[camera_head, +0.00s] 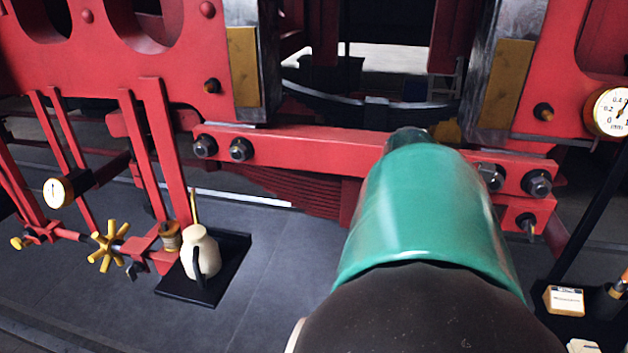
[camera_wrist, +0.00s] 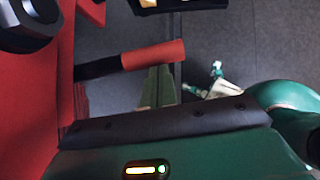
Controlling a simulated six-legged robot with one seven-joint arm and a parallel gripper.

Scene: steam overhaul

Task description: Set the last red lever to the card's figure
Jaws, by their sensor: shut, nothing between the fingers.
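A red-sleeved lever (camera_wrist: 152,55) on a dark shaft sticks out to the right from the red frame in the wrist view. My gripper (camera_wrist: 160,72) is shut and empty, its narrow fingers just below the red sleeve in the picture. I cannot tell whether they touch it. In the head view my green arm hides the gripper, and I cannot make out the lever there. A small white card or label (camera_head: 565,300) stands at the lower right, its writing too small to read. A round dial gauge (camera_head: 610,111) marked in mm is at the right edge.
The red locomotive frame (camera_head: 290,146) with large bolts crosses in front of me. A cream oil can (camera_head: 201,254) stands on a black tray (camera_head: 236,262) at the left, beside a yellow handwheel (camera_head: 107,246). The grey floor (camera_head: 285,265) between is clear.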

